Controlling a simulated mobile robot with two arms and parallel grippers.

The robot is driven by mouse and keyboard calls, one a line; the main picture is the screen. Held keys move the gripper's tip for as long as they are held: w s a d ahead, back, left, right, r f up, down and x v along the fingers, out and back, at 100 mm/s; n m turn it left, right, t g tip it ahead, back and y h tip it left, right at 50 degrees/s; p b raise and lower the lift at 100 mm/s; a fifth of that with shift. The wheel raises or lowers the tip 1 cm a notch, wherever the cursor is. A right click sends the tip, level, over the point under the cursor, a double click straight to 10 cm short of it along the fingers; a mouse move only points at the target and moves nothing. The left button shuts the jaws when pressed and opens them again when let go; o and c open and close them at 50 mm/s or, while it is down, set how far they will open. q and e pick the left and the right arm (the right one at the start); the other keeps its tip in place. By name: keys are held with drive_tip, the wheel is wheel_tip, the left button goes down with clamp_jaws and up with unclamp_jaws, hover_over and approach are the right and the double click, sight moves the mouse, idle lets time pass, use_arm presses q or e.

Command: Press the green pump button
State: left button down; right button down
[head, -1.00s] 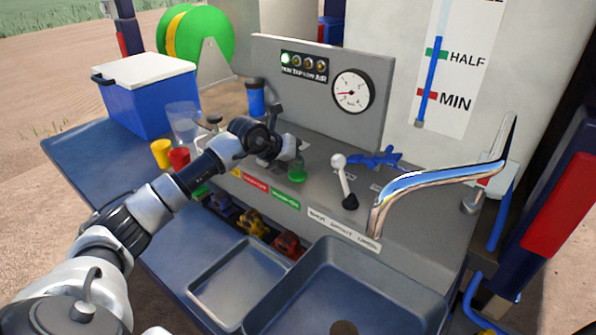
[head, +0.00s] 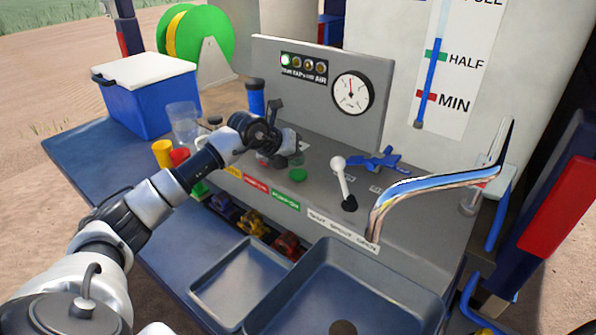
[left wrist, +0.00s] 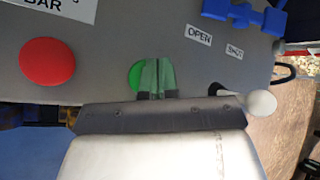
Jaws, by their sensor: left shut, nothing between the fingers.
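The green pump button (head: 298,174) is a round green cap on the grey panel, behind a green label (head: 286,201). My left gripper (head: 294,158) is shut and empty, just behind and above the button in the head view. In the left wrist view the closed fingertips (left wrist: 157,76) cover the right part of the green button (left wrist: 135,76). Whether they touch it cannot be told. The pressure gauge (head: 352,92) has its needle pointing about straight up. A green lamp (head: 286,60) is lit. My right gripper is not in view.
A white-knobbed lever (head: 339,165), a blue valve handle (head: 375,160) and a chrome spout (head: 425,182) stand right of the button. A red button (left wrist: 47,63) lies to its left in the wrist view. Red and yellow cups stand left of my forearm.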

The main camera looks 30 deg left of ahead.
sight(295, 171)
use_arm(q)
drive_tip(key=shift+r+p, duration=1.75)
drive_tip(key=shift+r, duration=0.85)
drive_tip(key=shift+s+f, duration=0.1)
drive_tip(key=shift+f, duration=0.05)
